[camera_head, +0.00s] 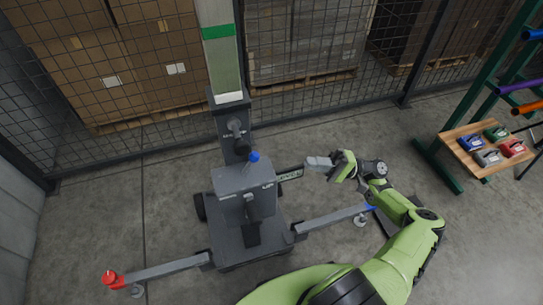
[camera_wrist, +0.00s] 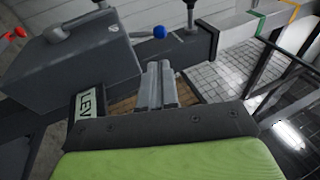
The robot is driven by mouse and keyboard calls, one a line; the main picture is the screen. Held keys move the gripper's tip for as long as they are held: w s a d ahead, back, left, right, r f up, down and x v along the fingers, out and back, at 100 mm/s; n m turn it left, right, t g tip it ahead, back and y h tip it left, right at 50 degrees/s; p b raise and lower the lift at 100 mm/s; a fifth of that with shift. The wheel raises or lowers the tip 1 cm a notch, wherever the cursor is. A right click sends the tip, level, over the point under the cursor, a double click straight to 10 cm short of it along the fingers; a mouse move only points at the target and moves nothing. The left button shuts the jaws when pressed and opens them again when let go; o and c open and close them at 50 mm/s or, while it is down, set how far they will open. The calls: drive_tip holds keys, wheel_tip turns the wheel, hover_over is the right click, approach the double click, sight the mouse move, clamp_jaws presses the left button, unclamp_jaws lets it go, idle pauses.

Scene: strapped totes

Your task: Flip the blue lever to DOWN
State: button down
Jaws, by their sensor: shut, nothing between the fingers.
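The blue lever shows as a blue ball knob (camera_head: 254,156) at the top back edge of a grey control box (camera_head: 240,180). The box has a small label that seems to read UP near its right edge. In the wrist view the blue knob (camera_wrist: 160,32) ends a short pale rod that runs from the box (camera_wrist: 75,60). My gripper (camera_head: 318,163) is to the right of the box, apart from the knob. In the wrist view its grey fingers (camera_wrist: 158,85) are together and empty, below the knob in the picture.
A sign plate (camera_head: 290,174), partly readable as LEVER, juts right from the box close to my gripper. A post with a green band (camera_head: 218,32) rises behind. Base legs spread with red (camera_head: 109,277) and blue ends.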

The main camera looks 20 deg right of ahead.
drive_tip(key=p, duration=0.3)
approach(255, 157)
drive_tip(key=a, duration=0.1)
drive_tip(key=w+a, duration=0.1)
drive_tip(key=a, duration=0.1)
drive_tip(key=w+a, duration=0.1)
drive_tip(key=a, duration=0.1)
drive_tip(key=shift+r, duration=0.25)
drive_tip(key=shift+r, duration=0.1)
drive_tip(key=r+h+p, duration=0.1)
drive_tip(key=a+h+p, duration=0.1)
drive_tip(key=p, duration=0.1)
drive_tip(key=shift+r+g, duration=0.3)
drive_tip(key=shift+r, duration=0.1)
drive_tip(key=h+p, duration=0.1)
drive_tip(key=p, duration=0.1)
drive_tip(key=a+r+n+h+p, duration=0.1)
drive_tip(key=p, duration=0.1)
drive_tip(key=shift+s+a+r+g+h, duration=0.1)
drive_tip(key=shift+a+r+g+h, duration=0.1)
drive_tip(key=shift+r+g+h, duration=0.1)
drive_tip(key=a+h+p, duration=0.1)
drive_tip(key=h+p, duration=0.1)
drive_tip(key=p, duration=0.1)
drive_tip(key=shift+a+r, duration=0.4)
drive_tip(key=shift+a+n+g+h+p, duration=0.3)
drive_tip(key=shift+a+n+h+p, duration=0.15)
drive_tip(key=shift+a+h, duration=0.8)
drive_tip(key=shift+h, duration=0.05)
drive_tip(key=shift+a, duration=0.15)
